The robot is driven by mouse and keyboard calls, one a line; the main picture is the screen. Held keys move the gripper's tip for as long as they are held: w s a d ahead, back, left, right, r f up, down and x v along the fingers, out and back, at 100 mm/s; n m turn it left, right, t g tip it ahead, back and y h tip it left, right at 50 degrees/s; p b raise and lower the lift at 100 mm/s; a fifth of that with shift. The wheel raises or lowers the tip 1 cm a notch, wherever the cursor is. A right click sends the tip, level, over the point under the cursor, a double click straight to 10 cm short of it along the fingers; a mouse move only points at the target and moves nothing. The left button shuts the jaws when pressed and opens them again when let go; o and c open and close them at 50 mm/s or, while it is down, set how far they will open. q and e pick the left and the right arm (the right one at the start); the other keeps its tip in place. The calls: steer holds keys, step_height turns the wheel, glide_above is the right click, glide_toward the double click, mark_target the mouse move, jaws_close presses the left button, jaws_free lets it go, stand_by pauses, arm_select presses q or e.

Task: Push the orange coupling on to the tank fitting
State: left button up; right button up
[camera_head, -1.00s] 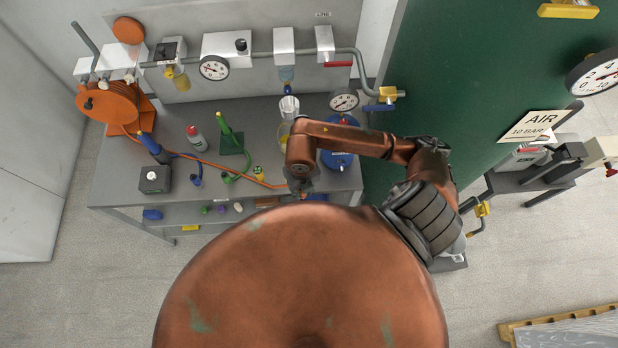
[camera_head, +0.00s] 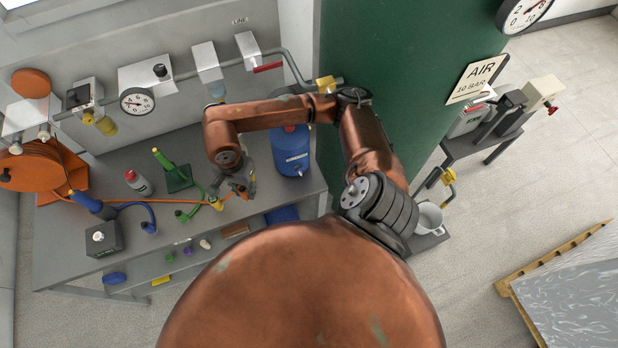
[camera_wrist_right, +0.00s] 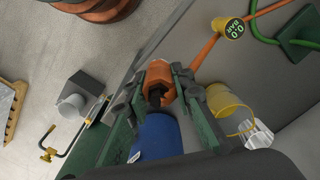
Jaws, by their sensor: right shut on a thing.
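My right gripper (camera_head: 235,187) hangs over the front right part of the grey bench, left of the blue drum. In the right wrist view, its fingers (camera_wrist_right: 162,88) are shut on the orange coupling (camera_wrist_right: 159,72), with a dark part between the fingertips. I cannot tell for certain which fitting is the tank fitting. My left gripper is out of view.
The blue drum (camera_head: 291,148) is close to the gripper. Green and blue tools, a red-topped bottle (camera_head: 138,182) and a dark box (camera_head: 102,238) occupy the bench (camera_head: 60,230). A small side table (camera_head: 470,140) stands by the tank.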

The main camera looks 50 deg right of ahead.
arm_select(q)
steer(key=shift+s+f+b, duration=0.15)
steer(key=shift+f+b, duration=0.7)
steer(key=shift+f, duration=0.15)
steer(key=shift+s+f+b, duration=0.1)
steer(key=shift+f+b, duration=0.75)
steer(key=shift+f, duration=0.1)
arm_select(e)
steer(key=shift+w+r+n, duration=0.45)
steer(key=shift+w+n, duration=0.1)
steer(key=shift+n, duration=1.7)
steer(key=shift+w+r+n, duration=0.5)
steer(key=shift+w+n, duration=0.05)
steer(key=shift+n, duration=1.65)
steer(key=shift+w+r+n, duration=0.45)
steer(key=shift+w+n, duration=0.1)
steer(key=shift+n, duration=1.7)
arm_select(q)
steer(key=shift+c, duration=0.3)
